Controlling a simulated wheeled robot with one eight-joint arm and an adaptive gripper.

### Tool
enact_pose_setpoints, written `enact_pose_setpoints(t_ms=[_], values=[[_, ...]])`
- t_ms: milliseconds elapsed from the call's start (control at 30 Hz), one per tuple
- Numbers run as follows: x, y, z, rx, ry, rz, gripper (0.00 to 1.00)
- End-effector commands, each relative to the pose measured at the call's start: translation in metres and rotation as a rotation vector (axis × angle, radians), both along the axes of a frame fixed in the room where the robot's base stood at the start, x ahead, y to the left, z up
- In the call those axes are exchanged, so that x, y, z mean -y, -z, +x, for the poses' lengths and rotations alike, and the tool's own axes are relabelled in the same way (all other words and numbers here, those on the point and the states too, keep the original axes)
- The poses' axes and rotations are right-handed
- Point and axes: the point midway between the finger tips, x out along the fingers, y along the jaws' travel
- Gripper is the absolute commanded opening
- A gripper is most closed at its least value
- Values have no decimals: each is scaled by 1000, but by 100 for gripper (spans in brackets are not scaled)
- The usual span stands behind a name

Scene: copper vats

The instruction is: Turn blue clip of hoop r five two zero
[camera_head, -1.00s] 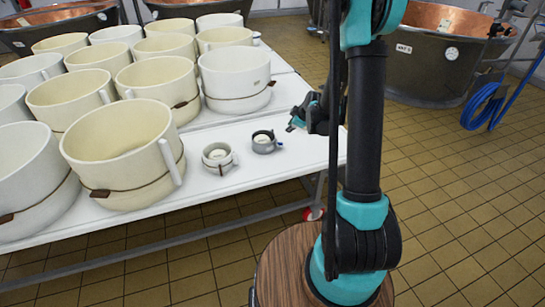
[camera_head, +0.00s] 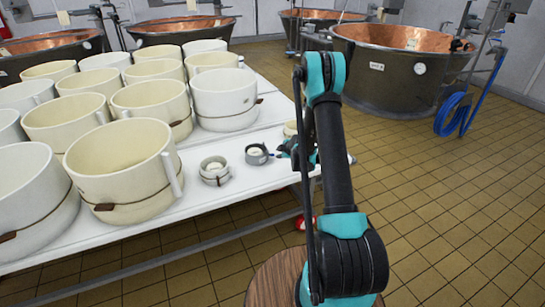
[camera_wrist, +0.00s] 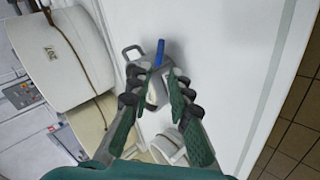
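A small grey hoop (camera_head: 257,155) with a pale inside stands on the white table, right of a small cream hoop (camera_head: 214,171). In the wrist view, the grey hoop (camera_wrist: 133,53) has a bright blue clip (camera_wrist: 160,53) on its side. I cannot read a number on it. My gripper (camera_wrist: 163,76) is open, its two green fingers apart, with the blue clip just beyond the tips and roughly between them. Part of the hoop is hidden behind the fingers. In the head view, my gripper (camera_head: 285,149) is low, just right of the grey hoop. Contact cannot be told.
Large cream hoops (camera_head: 122,155) crowd the left of the table (camera_head: 240,185). Another small cream hoop (camera_head: 290,128) sits behind my gripper. The tiled floor to the right is clear.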

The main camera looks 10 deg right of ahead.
Motion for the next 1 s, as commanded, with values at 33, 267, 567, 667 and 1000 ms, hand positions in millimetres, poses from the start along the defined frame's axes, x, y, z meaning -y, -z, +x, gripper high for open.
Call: enact_pose_setpoints(t_ms=[33,267,567,667,1000], values=[[-3,7,8,0,-1,0,19],[-13,37,40,0,-1,0,19],[-23,63,69,0,-1,1,19],[-25,67,74,0,0,1,19],[-25,69,75,0,0,0,18]])
